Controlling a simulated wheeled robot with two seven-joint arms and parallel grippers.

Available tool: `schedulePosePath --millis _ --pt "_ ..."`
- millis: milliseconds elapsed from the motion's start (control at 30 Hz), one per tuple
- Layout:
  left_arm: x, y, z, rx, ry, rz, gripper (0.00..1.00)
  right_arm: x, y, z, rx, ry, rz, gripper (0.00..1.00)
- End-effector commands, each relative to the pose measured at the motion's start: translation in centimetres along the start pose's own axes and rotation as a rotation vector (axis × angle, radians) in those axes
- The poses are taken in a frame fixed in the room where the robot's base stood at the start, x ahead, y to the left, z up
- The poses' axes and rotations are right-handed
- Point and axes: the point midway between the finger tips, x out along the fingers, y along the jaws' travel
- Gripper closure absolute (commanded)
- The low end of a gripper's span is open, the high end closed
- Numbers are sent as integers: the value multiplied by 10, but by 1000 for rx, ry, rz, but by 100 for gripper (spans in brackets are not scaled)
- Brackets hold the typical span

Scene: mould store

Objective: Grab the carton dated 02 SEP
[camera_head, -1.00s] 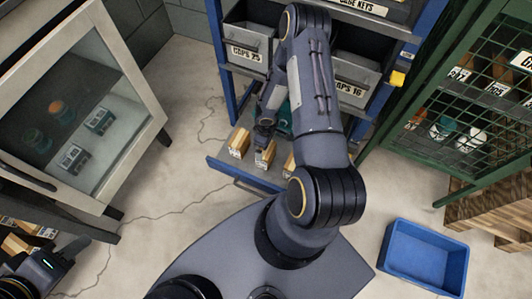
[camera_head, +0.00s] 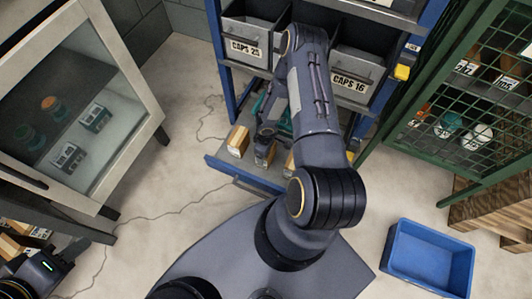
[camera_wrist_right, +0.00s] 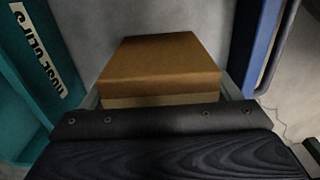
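Several small tan cartons stand on the pulled-out lower board of the blue rack in the head view, including a left one (camera_head: 238,141) and a middle one (camera_head: 264,155). I cannot read any dates on them. My right gripper (camera_head: 267,132) is over the middle carton and partly hides it. In the right wrist view a brown carton (camera_wrist_right: 160,68) lies between the two grey fingers, with little room at its sides; the fingers look open. My left gripper (camera_head: 45,268) is at the lower left corner, cut off, and its fingers are not clear.
Grey bins labelled CAPS (camera_head: 246,44) fill the rack above. A teal item stands left of the carton in the wrist view (camera_wrist_right: 45,60). A white glass-door cabinet (camera_head: 150,100) is at left, a green mesh cage (camera_head: 455,110) at right. A blue tub (camera_head: 428,258) sits on the floor.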

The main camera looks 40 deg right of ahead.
Motion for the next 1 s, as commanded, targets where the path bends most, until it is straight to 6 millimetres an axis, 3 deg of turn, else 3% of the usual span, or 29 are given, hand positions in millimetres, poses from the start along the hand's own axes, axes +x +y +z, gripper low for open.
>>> schedulePosePath --millis 33,233,467,667,800,1000 --pt "0 0 0 0 0 0 64 0 0 0 0 0 0 24" --pt "0 0 0 0 0 0 64 0 0 0 0 0 0 50" --pt "0 0 0 0 0 0 64 -1 0 0 0 0 1 50" --pt "-5 2 -2 0 0 0 64 -14 0 0 1 0 1 50" --pt "-12 6 -6 0 0 0 64 -37 0 -1 -1 1 1 50" --pt "-8 4 -4 0 0 0 64 -78 -39 -1 -9 2 0 50"
